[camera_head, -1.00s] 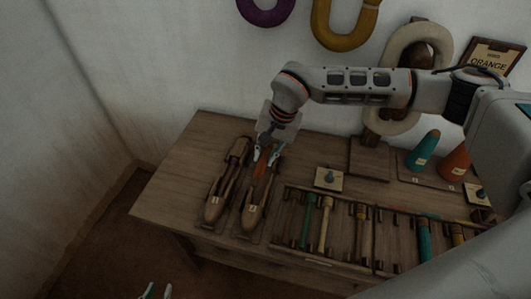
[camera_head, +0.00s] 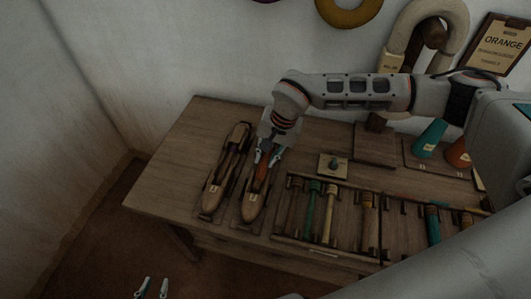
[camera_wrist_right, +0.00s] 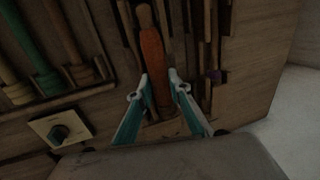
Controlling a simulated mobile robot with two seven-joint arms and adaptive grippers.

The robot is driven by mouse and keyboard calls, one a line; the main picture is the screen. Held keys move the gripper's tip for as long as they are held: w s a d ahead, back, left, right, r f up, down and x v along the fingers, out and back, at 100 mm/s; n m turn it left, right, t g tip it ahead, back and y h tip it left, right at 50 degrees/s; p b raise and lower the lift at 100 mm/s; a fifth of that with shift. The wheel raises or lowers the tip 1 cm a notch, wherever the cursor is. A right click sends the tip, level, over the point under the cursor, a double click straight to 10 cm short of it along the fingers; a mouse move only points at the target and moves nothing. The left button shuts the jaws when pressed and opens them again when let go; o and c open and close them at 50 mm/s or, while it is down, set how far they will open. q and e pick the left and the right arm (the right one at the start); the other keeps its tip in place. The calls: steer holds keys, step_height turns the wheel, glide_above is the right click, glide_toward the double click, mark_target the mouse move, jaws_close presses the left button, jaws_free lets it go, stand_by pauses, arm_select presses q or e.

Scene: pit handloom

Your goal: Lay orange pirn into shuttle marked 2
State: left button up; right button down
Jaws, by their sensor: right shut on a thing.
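The orange pirn (camera_head: 262,166) is between the fingers of my right gripper (camera_head: 269,157), over the right one of two wooden shuttles (camera_head: 251,205). In the right wrist view the orange pirn (camera_wrist_right: 153,65) lies lengthwise between my fingertips (camera_wrist_right: 156,88), along the shuttle's slot. I cannot tell whether it rests on the slot's floor. The shuttle's small pale label is too small to read surely. My left gripper (camera_head: 152,288) is open and empty, low at the bottom edge, away from the table.
The other shuttle (camera_head: 213,190) lies close on the left. A rack with several pirns (camera_head: 330,215) lies to the right, with a small knobbed plate (camera_head: 333,167) behind it. Cones (camera_head: 428,138) stand farther right. A board reading ORANGE (camera_head: 497,45) hangs on the wall.

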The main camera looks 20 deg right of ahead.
mark_target(262, 157)
stand_by(0.3)
steer(key=c, duration=1.8)
jaws_free()
arm_select(q)
steer(key=shift+s+f, duration=0.15)
steer(key=shift+f, duration=0.05)
